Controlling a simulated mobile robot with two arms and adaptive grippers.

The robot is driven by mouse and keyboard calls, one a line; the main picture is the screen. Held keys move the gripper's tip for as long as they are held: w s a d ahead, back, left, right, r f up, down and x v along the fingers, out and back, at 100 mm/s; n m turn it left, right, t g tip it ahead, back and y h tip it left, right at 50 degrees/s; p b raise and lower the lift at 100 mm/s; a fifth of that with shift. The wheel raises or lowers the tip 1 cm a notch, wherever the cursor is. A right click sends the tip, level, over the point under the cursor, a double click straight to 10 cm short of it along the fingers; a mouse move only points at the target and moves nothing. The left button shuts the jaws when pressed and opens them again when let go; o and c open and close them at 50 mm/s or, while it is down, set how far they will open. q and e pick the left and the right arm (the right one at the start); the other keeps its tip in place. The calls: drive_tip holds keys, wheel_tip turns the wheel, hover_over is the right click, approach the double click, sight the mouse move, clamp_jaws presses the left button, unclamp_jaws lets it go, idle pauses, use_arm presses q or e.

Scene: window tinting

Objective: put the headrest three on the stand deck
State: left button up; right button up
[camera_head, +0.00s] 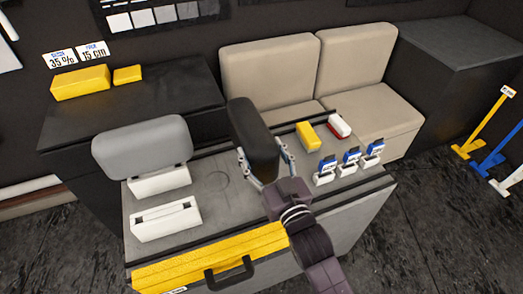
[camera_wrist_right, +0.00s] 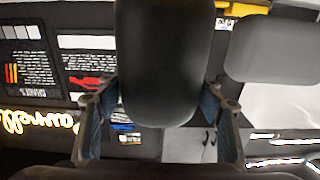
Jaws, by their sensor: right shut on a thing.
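A black headrest (camera_head: 253,138) is held upright, slightly tilted, above the middle of the grey work surface (camera_head: 226,205). My right gripper (camera_head: 262,152) is shut on it, with a finger on each side of its lower part. The same black headrest (camera_wrist_right: 165,60) fills the middle of the right wrist view between the fingers. A grey headrest (camera_head: 142,146) stands on a white stand (camera_head: 160,182) at the left. In front of it is a second white stand (camera_head: 165,222) with a slotted, empty top. The pictures do not show which headrest is number three. My left gripper is out of view.
A yellow case (camera_head: 175,268) lies along the front edge. A yellow block (camera_head: 307,135), a red-and-white block (camera_head: 339,126) and several blue-and-white items (camera_head: 350,160) are at the right. A beige seat (camera_head: 268,72) stands behind. The surface between the stands and my gripper looks clear.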

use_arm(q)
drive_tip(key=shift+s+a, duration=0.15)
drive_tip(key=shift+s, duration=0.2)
use_arm(e)
drive_tip(key=shift+r, duration=0.15)
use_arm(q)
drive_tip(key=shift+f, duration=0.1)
use_arm(e)
drive_tip(key=o, duration=1.7)
drive_tip(key=shift+s+f, duration=0.1)
drive_tip(key=shift+f, duration=0.15)
drive_tip(key=shift+r, duration=0.1)
use_arm(q)
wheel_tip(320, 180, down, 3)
drive_tip(key=b, duration=0.3)
use_arm(e)
drive_tip(key=v, duration=1.2)
